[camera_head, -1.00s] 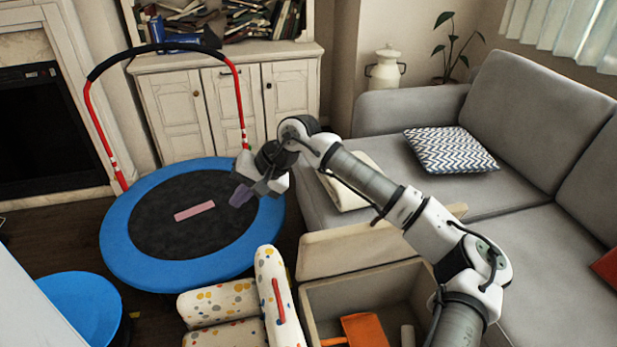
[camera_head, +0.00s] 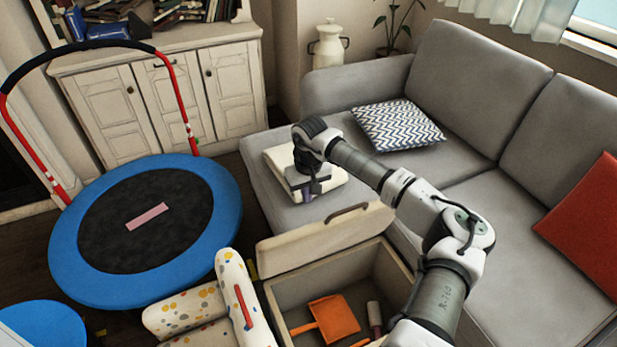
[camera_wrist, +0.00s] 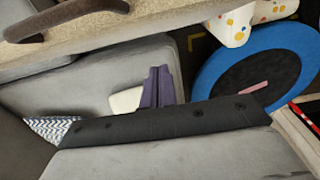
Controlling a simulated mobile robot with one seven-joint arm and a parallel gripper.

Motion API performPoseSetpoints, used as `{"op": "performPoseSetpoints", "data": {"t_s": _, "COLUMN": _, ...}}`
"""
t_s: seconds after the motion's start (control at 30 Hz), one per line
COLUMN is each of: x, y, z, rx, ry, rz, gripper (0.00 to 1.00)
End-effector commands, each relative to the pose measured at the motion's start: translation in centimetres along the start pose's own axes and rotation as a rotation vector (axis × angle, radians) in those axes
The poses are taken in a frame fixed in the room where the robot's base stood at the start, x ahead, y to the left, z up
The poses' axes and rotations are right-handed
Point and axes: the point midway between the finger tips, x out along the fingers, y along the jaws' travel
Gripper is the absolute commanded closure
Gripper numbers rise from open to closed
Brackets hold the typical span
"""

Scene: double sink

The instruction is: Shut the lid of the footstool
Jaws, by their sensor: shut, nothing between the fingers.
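The footstool (camera_head: 285,295) is an open beige box in front of the sofa. Its lid (camera_head: 320,240) stands raised along the box's far side, with a brown handle (camera_head: 347,212) at its top edge. In the wrist view, part of the lid (camera_wrist: 150,22) and the dark handle (camera_wrist: 65,18) cross the upper left. My gripper (camera_head: 309,190) hangs beyond the lid, over the sofa's edge, apart from the handle. Its purple fingers (camera_wrist: 157,86) are shut and empty in the wrist view.
Inside the footstool lie an orange item (camera_head: 335,318) and a small cylinder (camera_head: 375,316). A folded cream cloth (camera_head: 325,185) is on the grey sofa (camera_head: 455,160) by my gripper.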

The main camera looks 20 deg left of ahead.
Motion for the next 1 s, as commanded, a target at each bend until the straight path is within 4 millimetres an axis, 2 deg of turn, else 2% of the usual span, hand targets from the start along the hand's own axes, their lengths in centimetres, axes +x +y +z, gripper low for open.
{"op": "performPoseSetpoints", "data": {"t_s": 0.07, "x": 1.2, "y": -0.1, "z": 0.3, "rx": 0.000, "ry": -0.003, "rz": -0.003, "gripper": 1.00}}
{"op": "performPoseSetpoints", "data": {"t_s": 0.2, "x": 1.5, "y": 0.0, "z": 2.5, "rx": 0.001, "ry": -0.001, "rz": -0.003, "gripper": 1.00}}
{"op": "performPoseSetpoints", "data": {"t_s": 0.4, "x": 1.9, "y": -0.1, "z": 3.8, "rx": 0.001, "ry": 0.001, "rz": -0.002, "gripper": 1.00}}
{"op": "performPoseSetpoints", "data": {"t_s": 1.0, "x": 2.3, "y": -0.4, "z": 4.0, "rx": -0.001, "ry": 0.014, "rz": 0.000, "gripper": 1.00}}
